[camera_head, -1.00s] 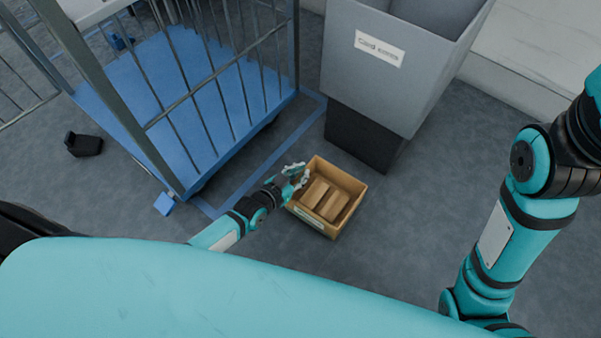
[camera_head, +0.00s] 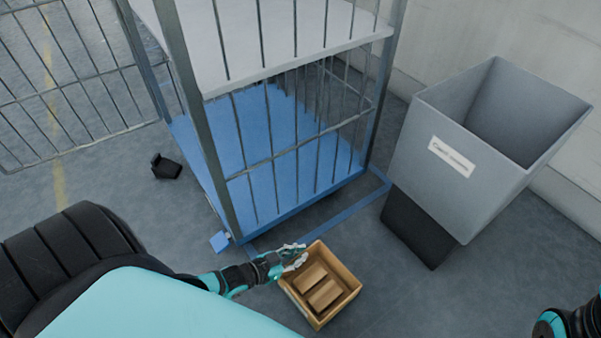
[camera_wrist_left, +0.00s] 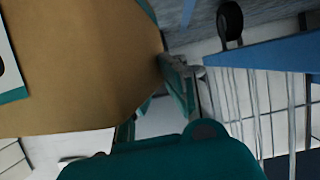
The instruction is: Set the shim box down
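The shim box (camera_head: 344,305) is an open cardboard box with brown blocks inside, upright at the lower middle of the head view. My left gripper (camera_head: 293,258) is at the box's upper left rim, its fingers closed over the wall there. In the left wrist view the box (camera_wrist_left: 80,70) fills the left side as a close brown face with a label at its edge. The fingers (camera_wrist_left: 180,88) meet the box's edge there. Whether the box's underside touches the floor is hidden. My right gripper is out of view; only a bit of my right arm shows at lower right.
A blue-floored roll cage (camera_head: 275,150) stands behind the box, with blue tape (camera_head: 345,213) on the floor around it. A grey bin (camera_head: 440,180) on a black base stands to the right. A small black object (camera_head: 166,167) lies at left. Grey floor (camera_head: 400,300) right of the box is clear.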

